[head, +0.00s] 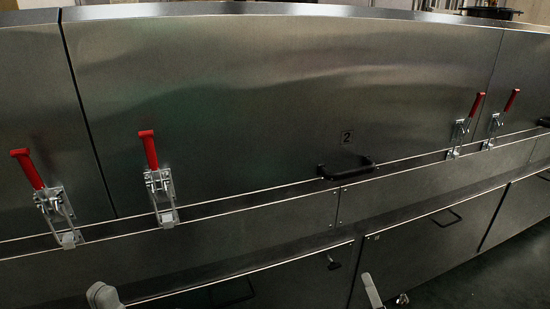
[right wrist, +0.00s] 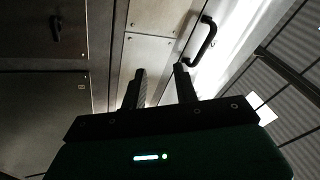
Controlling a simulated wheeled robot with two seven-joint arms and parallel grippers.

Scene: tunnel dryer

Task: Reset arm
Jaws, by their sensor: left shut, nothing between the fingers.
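My right gripper (right wrist: 160,73) shows in the right wrist view with its two fingers apart and nothing between them. It points toward the steel dryer front, and a black handle (right wrist: 207,38) lies beyond its right finger. In the head view, pale parts of my arms show at the bottom edge, left and right of the middle. My left gripper cannot be made out there. The large steel panel (head: 270,90) marked 2 has a black handle (head: 346,168) at its lower edge. A red-handled latch (head: 160,182) at left and another (head: 464,124) at right stand with handles up.
More red-handled latches stand on the neighbouring panels at far left (head: 45,198) and right (head: 501,119). Lower steel doors (head: 425,250) with dark handles run below a ledge. Dark open floor (head: 500,280) shows at the bottom right.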

